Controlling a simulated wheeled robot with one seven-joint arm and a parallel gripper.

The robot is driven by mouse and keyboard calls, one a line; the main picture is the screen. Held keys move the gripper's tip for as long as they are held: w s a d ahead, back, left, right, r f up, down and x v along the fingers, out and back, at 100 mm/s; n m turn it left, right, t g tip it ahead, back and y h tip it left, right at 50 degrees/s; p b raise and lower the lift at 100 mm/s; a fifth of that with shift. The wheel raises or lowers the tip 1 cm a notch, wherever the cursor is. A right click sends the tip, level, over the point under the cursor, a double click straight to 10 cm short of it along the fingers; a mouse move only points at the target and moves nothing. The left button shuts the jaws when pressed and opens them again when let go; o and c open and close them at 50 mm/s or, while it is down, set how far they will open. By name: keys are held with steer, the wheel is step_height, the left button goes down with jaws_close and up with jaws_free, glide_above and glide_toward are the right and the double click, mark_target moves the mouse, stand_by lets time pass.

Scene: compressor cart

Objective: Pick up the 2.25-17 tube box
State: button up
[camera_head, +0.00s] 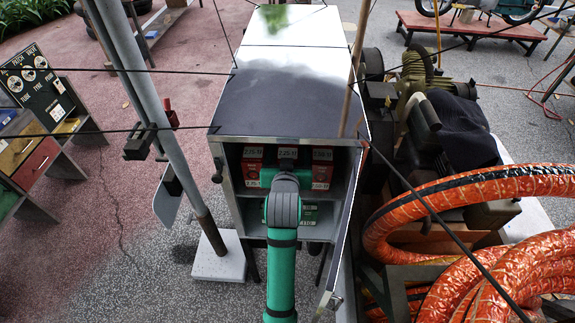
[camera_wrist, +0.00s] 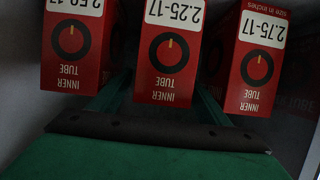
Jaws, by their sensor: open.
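The 2.25-17 tube box (camera_wrist: 170,60) is red with a white label and a round dial print. It is the middle of three boxes in the wrist view, where the print reads upside down. In the head view it stands in the cabinet's upper compartment (camera_head: 288,155), its lower part hidden by my arm. My gripper (camera_wrist: 162,90) is open, with green fingers reaching toward the gaps on either side of this box. The fingertips are dim, and I cannot tell whether they touch it. In the head view my gripper (camera_head: 287,177) is at the cabinet's opening.
A 2.50-17 box (camera_wrist: 72,45) and a 2.75-17 box (camera_wrist: 250,65) flank it closely. The metal cabinet (camera_head: 285,105) has side walls and a shelf below with green items (camera_head: 310,213). A grey pole (camera_head: 150,110) stands left; orange hose coils (camera_head: 450,205) lie right.

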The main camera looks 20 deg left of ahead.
steer(key=shift+a, duration=0.1)
steer(key=c, duration=1.4)
steer(key=shift+o, duration=0.2)
steer(key=shift+r, duration=0.15)
